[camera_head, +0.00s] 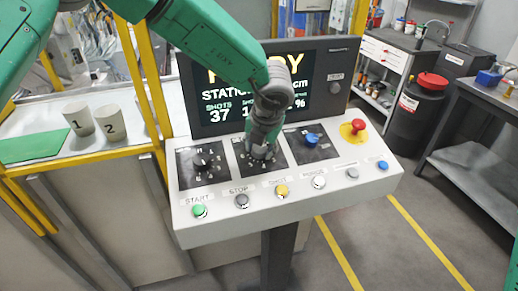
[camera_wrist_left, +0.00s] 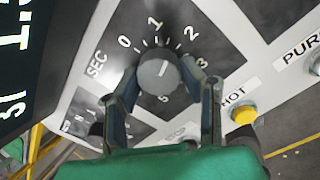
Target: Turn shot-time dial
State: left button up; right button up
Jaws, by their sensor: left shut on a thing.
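The shot-time dial (camera_wrist_left: 158,72) is a round grey knob with a white pointer mark on a black plate marked SEC. The mark points up and right in the left wrist view, roughly between 1 and 2. My left gripper (camera_head: 261,146) reaches down onto the middle plate of the white control console (camera_head: 290,212). Its two fingers sit on either side of the knob, shut on it. In the head view the gripper hides most of the dial. My right gripper is not in view.
Another black dial (camera_head: 205,161) is left of the gripper, and a blue knob (camera_head: 312,139) is to the right. A red emergency button (camera_head: 357,125) is at the right. A row of buttons, with a green one (camera_head: 199,211) at left, lines the front. A screen (camera_head: 215,100) stands behind.

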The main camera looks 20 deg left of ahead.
pick_arm(q)
jog(key=shift+w+r+n, duration=0.25)
jog(key=shift+w+n, duration=0.05)
jog(key=shift+n, duration=0.2)
jog(key=o, duration=1.1)
jog(key=shift+o, duration=0.2)
jog(key=shift+f, duration=0.2)
jog(key=shift+d, duration=0.1)
jog(key=v, duration=1.1)
jog(key=shift+d+r, duration=0.15)
jog(key=shift+r, duration=0.25)
jog(key=shift+s, duration=0.1)
